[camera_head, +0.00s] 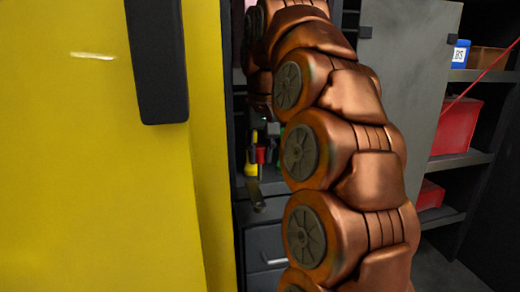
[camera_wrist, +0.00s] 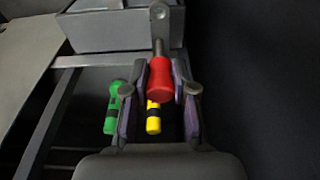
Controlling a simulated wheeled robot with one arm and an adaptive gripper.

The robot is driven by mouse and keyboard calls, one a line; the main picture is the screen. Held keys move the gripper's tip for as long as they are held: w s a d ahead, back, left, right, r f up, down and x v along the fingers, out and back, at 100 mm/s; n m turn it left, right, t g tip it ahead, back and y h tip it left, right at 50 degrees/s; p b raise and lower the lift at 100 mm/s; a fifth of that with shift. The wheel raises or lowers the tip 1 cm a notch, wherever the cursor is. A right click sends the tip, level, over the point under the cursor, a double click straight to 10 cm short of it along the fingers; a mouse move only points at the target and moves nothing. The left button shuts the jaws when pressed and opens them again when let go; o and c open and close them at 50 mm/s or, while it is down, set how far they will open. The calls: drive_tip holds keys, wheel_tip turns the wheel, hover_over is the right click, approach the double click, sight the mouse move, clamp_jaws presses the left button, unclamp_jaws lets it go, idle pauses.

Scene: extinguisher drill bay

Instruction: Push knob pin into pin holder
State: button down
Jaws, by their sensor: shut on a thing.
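In the wrist view, my gripper (camera_wrist: 160,90) has its two fingers on either side of the knob pin (camera_wrist: 160,80) and is shut on its red knob. The pin's grey metal shaft points towards the top of the picture. A grey bracket with a round hole (camera_wrist: 170,25), which looks like the pin holder, lies beyond the shaft's end. I cannot tell whether the shaft touches it or enters it. In the head view, my arm hides most of the gripper, and a small red piece (camera_head: 260,155), perhaps the knob, shows beside the shelf items.
Green-handled (camera_wrist: 112,107) and yellow-handled (camera_wrist: 153,118) tools lie close below the gripper. A grey box (camera_wrist: 115,28) stands beyond. A yellow door (camera_head: 95,150) with a black handle (camera_head: 157,60) is close on the left. Shelves with red bins (camera_head: 455,125) stand right.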

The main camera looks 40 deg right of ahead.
sight(260, 179)
drive_tip(key=shift+s+b+x, duration=0.2)
drive_tip(key=shift+b+x, duration=0.35)
drive_tip(key=shift+x, duration=0.55)
drive_tip(key=shift+s+b+x, duration=0.2)
drive_tip(key=shift+b+x, duration=0.35)
drive_tip(key=shift+x, duration=0.5)
drive_tip(key=shift+s+a+f, duration=0.1)
drive_tip(key=shift+s+a, duration=0.1)
drive_tip(key=shift+a, duration=0.1)
drive_tip(key=s+b+x, duration=0.1)
drive_tip(key=b+x, duration=0.4)
drive_tip(key=x, duration=0.2)
drive_tip(key=shift+a, duration=0.3)
idle(3.1)
drive_tip(key=shift+s+f, duration=0.1)
drive_tip(key=shift+s, duration=0.05)
drive_tip(key=c, duration=0.9)
unclamp_jaws()
drive_tip(key=shift+o, duration=0.2)
